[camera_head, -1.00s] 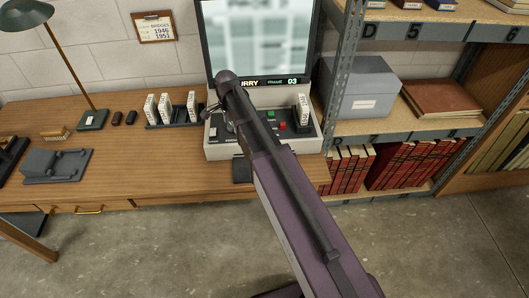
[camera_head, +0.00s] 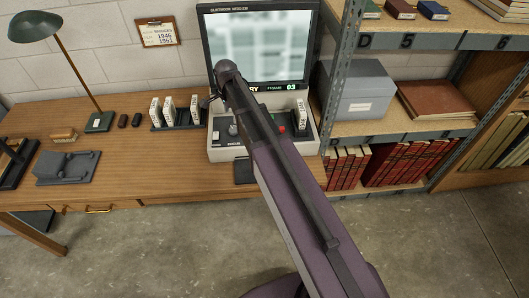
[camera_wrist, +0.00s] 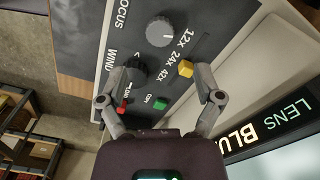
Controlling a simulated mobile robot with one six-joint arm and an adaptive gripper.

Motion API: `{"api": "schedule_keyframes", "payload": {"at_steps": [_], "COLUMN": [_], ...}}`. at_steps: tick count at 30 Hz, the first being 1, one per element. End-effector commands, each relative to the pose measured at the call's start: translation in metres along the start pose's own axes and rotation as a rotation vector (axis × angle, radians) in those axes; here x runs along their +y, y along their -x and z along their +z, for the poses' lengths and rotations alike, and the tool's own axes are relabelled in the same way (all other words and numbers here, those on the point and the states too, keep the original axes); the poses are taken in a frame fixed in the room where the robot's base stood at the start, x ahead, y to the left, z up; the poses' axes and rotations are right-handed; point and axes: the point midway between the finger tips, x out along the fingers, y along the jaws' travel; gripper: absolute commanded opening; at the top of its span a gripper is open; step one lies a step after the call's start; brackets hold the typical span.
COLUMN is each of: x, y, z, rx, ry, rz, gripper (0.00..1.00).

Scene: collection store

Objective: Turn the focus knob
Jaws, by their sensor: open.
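The focus knob (camera_wrist: 159,31) is a round grey knob by the FOCUS lettering on the reader's dark control panel (camera_wrist: 85,35). In the wrist view it lies beyond the fingertips, near the top centre. My gripper (camera_wrist: 160,83) is open and empty over the panel, its fingers apart and not around the focus knob. A black knob (camera_wrist: 133,70) by the WIND lettering is close to the left finger. The focus knob also shows on the reader's left front in the head view (camera_head: 233,130). My arm hides part of the panel there. The screen (camera_head: 258,45) shows a blurred page.
Yellow (camera_wrist: 186,68), green (camera_wrist: 160,104) and red (camera_wrist: 122,106) controls lie near the fingers. A rack of white boxes (camera_head: 176,125) stands left of the reader. A metal shelf (camera_head: 340,75) stands close on its right.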

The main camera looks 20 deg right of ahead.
Motion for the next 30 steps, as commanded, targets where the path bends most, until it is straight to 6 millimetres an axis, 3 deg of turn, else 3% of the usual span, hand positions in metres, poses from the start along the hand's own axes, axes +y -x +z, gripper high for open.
{"api": "schedule_keyframes", "payload": {"at_steps": [12, 24, 30], "x": [0.000, 0.000, 0.017], "y": [0.040, 0.066, 0.053], "z": [0.000, 0.000, -0.002], "rx": [0.000, 0.000, 0.000], "ry": [0.000, 0.000, 0.088], "rz": [0.000, 0.000, 0.000], "gripper": [0.84, 0.84, 0.84]}}
